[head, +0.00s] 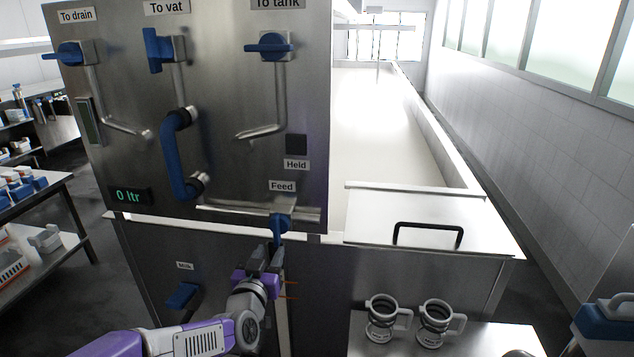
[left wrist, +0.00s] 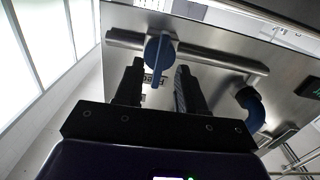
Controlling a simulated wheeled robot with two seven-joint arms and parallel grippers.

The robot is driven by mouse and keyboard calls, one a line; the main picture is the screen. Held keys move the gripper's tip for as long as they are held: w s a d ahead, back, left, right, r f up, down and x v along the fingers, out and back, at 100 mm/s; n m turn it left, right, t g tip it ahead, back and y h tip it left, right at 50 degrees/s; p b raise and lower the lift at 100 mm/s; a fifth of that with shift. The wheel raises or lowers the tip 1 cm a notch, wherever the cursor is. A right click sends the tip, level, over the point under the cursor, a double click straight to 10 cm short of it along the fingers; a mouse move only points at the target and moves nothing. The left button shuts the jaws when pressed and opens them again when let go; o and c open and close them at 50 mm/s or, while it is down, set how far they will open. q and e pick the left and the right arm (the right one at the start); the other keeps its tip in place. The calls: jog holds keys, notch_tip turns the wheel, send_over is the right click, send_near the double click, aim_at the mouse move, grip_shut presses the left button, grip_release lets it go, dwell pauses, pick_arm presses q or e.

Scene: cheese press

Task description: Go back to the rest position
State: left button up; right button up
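My left gripper (head: 274,256) is raised in front of the steel panel (head: 225,100), just below the blue feed valve handle (head: 281,222). In the left wrist view its two black fingers (left wrist: 158,78) are apart. The blue feed handle (left wrist: 160,50) shows between and beyond the fingertips, with its thin lever pointing down toward the gap. I cannot tell whether a finger touches it. Nothing is clamped between the fingers. My right gripper is not in view.
Blue valves marked drain (head: 72,54), vat (head: 155,50) and tank (head: 269,45) are on the panel, with a blue pipe grip (head: 178,155). A milk valve (head: 182,295) is lower. Two cup-like moulds (head: 434,318) stand on a table. A lidded vat (head: 385,205) is behind.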

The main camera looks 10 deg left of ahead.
pick_arm(q)
jog(key=s+d+f+g+h+p, duration=0.1)
jog(key=s+f+g, duration=0.2)
jog(key=f, duration=0.6)
jog(key=s+d+f+n+g+p, duration=0.1)
jog(key=s+d+f+g, duration=0.15)
jog(key=f, duration=0.65)
jog(key=s+d+f+g+h+p, duration=0.1)
jog(key=s+f+g, duration=0.2)
jog(key=f, duration=0.6)
jog(key=s+d+f+n+g+p, duration=0.1)
jog(key=s+d+f+g, duration=0.1)
jog(key=s+f+g, duration=0.2)
jog(key=s+d+f+n+g+h+p, duration=0.1)
jog(key=s+f+g, duration=0.3)
jog(key=s+f, duration=0.5)
jog(key=s+d, duration=0.1)
jog(key=s, duration=0.8)
jog(key=shift+f+g+h, duration=0.3)
jog(key=shift+f+g, duration=0.05)
jog(key=shift+d, duration=0.2)
